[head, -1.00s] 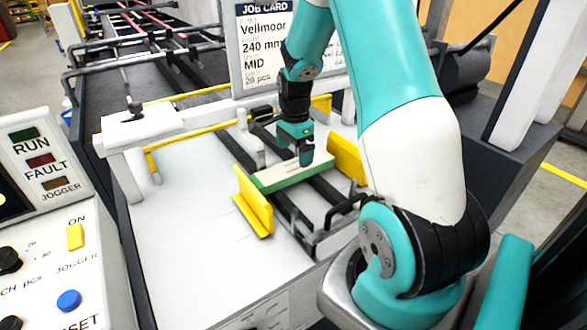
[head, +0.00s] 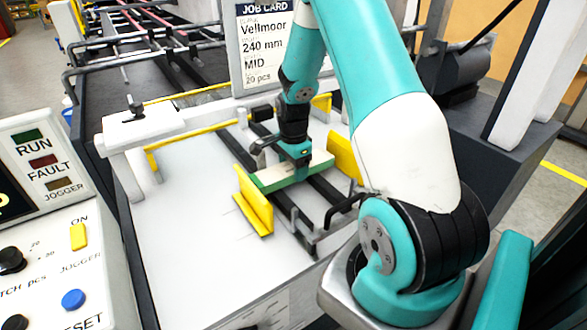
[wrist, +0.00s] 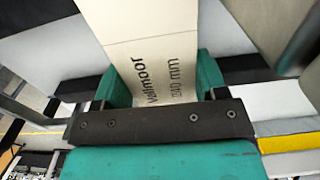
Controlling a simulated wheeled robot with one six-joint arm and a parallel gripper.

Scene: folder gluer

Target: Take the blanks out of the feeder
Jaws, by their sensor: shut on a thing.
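In the wrist view the blanks (wrist: 160,50) carry the print "Vellmoor 240 mm". My gripper (head: 300,172) is down over the stack in the head view. In the wrist view its teal fingers (wrist: 165,85) sit on either side of the blanks and are shut on them. The fingertips are partly hidden by the stack and the gripper body.
Dark feeder rails (head: 325,190) run under the stack. A black handle (head: 345,208) stands at the front right. A job card (head: 266,50) stands behind, reading Vellmoor, 240 mm, MID, 20 pcs. A control panel (head: 50,240) is at the left. The white table (head: 185,230) is clear at left.

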